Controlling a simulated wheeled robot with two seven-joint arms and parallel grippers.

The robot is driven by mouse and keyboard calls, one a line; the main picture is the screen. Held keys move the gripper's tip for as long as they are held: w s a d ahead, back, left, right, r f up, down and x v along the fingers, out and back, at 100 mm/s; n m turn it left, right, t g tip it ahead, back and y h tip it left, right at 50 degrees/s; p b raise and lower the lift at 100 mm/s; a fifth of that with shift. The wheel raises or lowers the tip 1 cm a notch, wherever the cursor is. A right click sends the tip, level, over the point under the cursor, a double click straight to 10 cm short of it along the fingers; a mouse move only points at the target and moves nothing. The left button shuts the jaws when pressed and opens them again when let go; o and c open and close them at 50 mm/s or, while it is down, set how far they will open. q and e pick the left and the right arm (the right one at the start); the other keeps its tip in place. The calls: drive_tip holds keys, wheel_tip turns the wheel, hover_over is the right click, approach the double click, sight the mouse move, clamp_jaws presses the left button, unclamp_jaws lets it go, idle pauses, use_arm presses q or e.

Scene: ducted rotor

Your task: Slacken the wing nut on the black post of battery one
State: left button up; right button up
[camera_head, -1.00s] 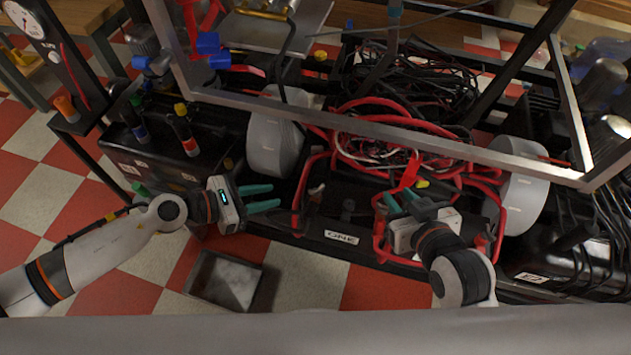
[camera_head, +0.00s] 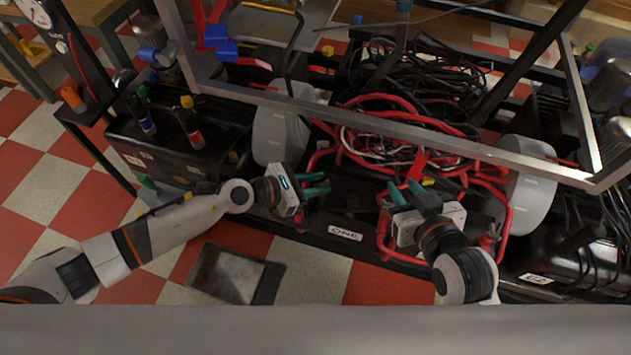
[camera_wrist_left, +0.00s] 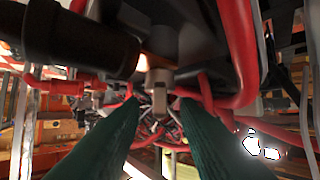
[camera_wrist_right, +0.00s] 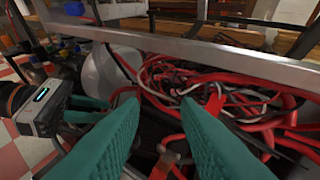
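Battery one (camera_head: 355,205) is a dark box behind the white "ONE" label (camera_head: 345,233) in the head view. My left gripper (camera_head: 326,184) is at its left end, fingers spread. In the left wrist view a small grey metal piece (camera_wrist_left: 159,88), which looks like the wing nut on its post, sits ahead between the open fingertips (camera_wrist_left: 158,103). I cannot tell whether they touch it. A thick black cylinder (camera_wrist_left: 75,40) is close by at upper left. My right gripper (camera_head: 405,190) is open and empty over the battery's right side, near red cables.
Red cables (camera_head: 400,125) and black wires (camera_head: 425,75) lie tangled behind the battery. A metal frame bar (camera_head: 350,122) crosses above. Grey round housings (camera_head: 280,135) and (camera_head: 530,185) stand on both sides. A shallow tray (camera_head: 228,275) is at the front on the checkered floor.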

use_arm(q)
drive_tip(key=shift+c, duration=0.3)
clamp_jaws()
